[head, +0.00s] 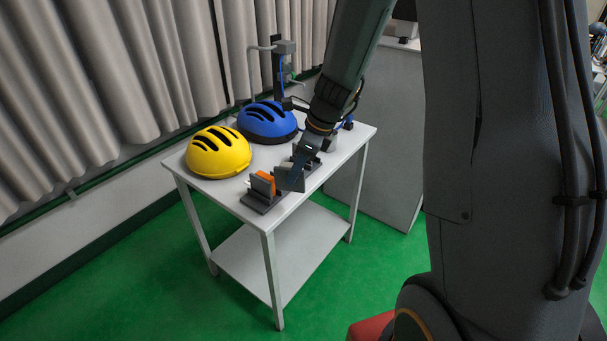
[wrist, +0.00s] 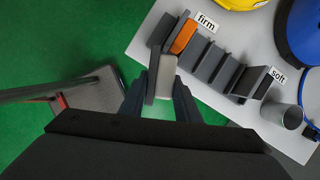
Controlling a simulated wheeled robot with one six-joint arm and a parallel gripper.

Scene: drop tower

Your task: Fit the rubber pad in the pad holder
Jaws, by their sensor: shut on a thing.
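My gripper (wrist: 160,92) is shut on a flat grey pad (wrist: 167,72), which stands between its fingertips in the wrist view. In the head view my gripper (head: 297,172) is low over the front right of the table, beside a dark slotted rack (head: 262,200). The rack also shows in the wrist view (wrist: 206,64), with upright dividers, a "firm" label at one end and a "soft" label at the other. An orange pad (wrist: 184,36) stands in the firm end. The held pad is close beside that end; whether it touches the rack I cannot tell. I cannot make out which part is the pad holder.
A yellow helmet (head: 218,152) and a blue helmet (head: 267,121) sit on the white table (head: 212,187). A tower with an upright post (head: 284,70) stands behind them. A metal cup (wrist: 286,116) stands near the soft end. Green floor lies around the table.

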